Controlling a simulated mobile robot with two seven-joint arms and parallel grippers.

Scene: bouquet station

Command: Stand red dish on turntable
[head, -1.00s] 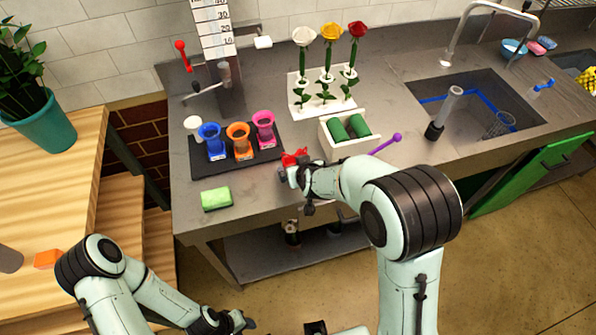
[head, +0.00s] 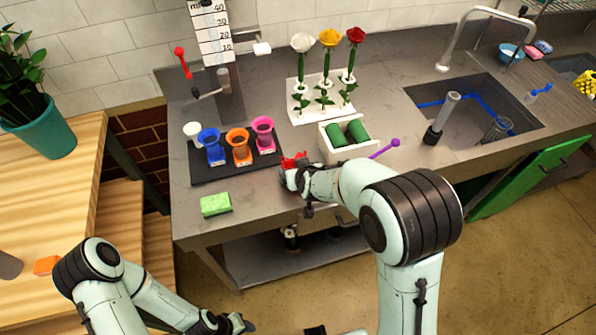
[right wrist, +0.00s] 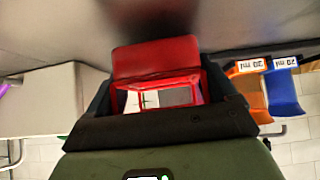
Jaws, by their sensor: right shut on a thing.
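The red dish (head: 294,160) is at my right gripper (head: 291,172), just right of the black mat, over the front part of the counter. In the right wrist view the red dish (right wrist: 157,58) shows a flat panel and an open frame between the dark fingers of my right gripper (right wrist: 160,100), which is shut on it. Whether the dish touches the counter is not clear. My left gripper (head: 236,324) is low at the bottom edge, away from the counter; its jaws are too small to read. I cannot make out a turntable.
A black mat (head: 208,180) holds blue, orange and pink cups. A green sponge (head: 216,205) lies near the counter's front edge. A white box (head: 350,153) with green rolls and a purple stick (head: 385,148) are to the right. Flowers stand in a white rack (head: 305,110) behind.

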